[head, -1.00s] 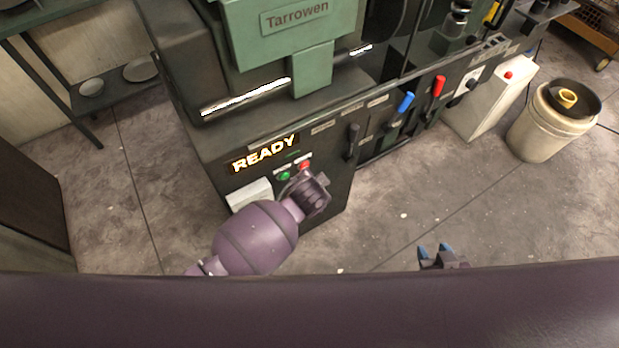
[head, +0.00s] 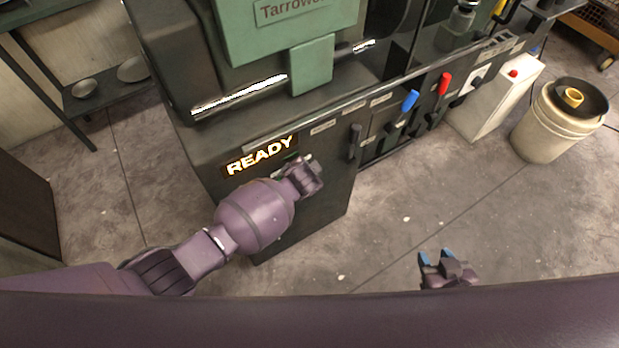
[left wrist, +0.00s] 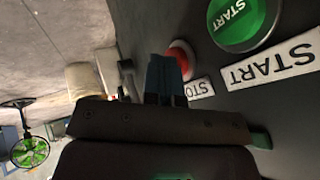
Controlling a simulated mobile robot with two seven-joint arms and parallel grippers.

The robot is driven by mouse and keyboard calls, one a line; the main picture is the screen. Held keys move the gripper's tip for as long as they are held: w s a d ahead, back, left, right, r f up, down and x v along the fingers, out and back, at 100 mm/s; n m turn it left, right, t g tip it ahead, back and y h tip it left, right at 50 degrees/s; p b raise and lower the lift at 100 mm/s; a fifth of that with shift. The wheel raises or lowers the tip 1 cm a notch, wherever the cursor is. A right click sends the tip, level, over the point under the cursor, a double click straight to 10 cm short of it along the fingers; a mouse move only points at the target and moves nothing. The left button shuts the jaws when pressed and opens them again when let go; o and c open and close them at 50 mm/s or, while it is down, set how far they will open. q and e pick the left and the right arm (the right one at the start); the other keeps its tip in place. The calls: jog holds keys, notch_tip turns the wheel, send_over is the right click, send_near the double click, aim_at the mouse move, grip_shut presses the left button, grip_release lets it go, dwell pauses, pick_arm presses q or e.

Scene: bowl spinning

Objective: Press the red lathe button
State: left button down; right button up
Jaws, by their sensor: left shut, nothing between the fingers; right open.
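The red button (left wrist: 183,56) shows in the left wrist view beside a label that reads as STOP, partly hidden. My left gripper (left wrist: 165,78) is shut and empty, with its blue fingertips overlapping the button's near side; I cannot tell whether they touch it. The green START button (left wrist: 240,20) is to the right with its START label (left wrist: 270,62). In the head view my left gripper (head: 311,164) is at the lathe's front panel (head: 325,195) and hides the red button. My right gripper (head: 436,257) is open and empty, low and away from the lathe.
The green lathe (head: 300,65) has a lit READY sign (head: 260,157), a blue lever (head: 410,100) and a red lever (head: 444,84). A white box (head: 495,100) with another red button (head: 513,73) and a bucket (head: 543,128) stand at right. The floor before them is clear.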

jog(key=shift+s+f, duration=0.1)
jog(key=shift+s, duration=0.1)
pick_arm(q)
jog(key=shift+w+a, duration=0.1)
pick_arm(e)
jog(key=shift+d, duration=0.1)
